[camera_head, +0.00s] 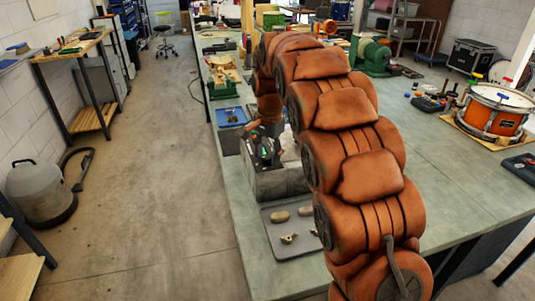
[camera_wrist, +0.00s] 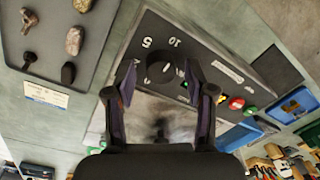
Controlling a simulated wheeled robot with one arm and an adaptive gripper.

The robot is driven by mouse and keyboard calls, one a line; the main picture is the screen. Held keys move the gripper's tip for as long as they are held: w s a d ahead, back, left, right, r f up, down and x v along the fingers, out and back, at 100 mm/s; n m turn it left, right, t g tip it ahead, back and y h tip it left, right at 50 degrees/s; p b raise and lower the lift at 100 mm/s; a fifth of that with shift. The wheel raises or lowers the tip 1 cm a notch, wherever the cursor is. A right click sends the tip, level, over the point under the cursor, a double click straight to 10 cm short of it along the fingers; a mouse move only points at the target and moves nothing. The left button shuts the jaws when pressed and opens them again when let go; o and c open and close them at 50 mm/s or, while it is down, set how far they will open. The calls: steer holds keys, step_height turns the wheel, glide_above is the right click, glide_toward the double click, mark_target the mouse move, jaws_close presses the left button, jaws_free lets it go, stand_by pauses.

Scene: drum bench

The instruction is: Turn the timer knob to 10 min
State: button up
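The timer knob (camera_wrist: 160,69) is a dark round knob on the black panel (camera_wrist: 205,48) of a grey machine. White marks 5 and 10 show beside it in the wrist view. My gripper (camera_wrist: 161,76) is open, with one finger on each side of the knob in the picture. I cannot tell whether either finger touches it. The knob's pointer is too unclear to read. In the head view the machine (camera_head: 281,184) stands on the bench, and my gripper (camera_head: 264,148) is over it, partly hidden by my arm.
Green (camera_wrist: 222,98), red (camera_wrist: 237,103) and yellow buttons sit on the panel right of the knob. A grey tray (camera_head: 274,242) with stones lies in front of the machine. A blue tray (camera_head: 231,116) lies behind it. An orange drum (camera_head: 492,111) stands at the bench's right.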

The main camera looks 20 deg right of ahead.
mark_target(269, 157)
steer(key=shift+r, duration=0.1)
step_height(269, 157, up, 12)
steer(key=shift+s+d, duration=0.15)
steer(key=shift+s, duration=0.1)
stand_by(0.7)
stand_by(0.3)
steer(key=s+f+n+p, duration=0.1)
steer(key=s+f+n, duration=0.2)
steer(key=s, duration=1.1)
steer(key=s+f+n+g+p, duration=0.1)
steer(key=s+f+n, duration=0.3)
steer(key=s, duration=0.9)
steer(key=s+f+n+g+p, duration=0.1)
steer(key=s+f+n, duration=0.3)
steer(key=s, duration=1)
steer(key=shift+s+a+f+p, duration=0.35)
steer(key=shift+a+f+p, duration=0.05)
steer(key=shift+p, duration=0.4)
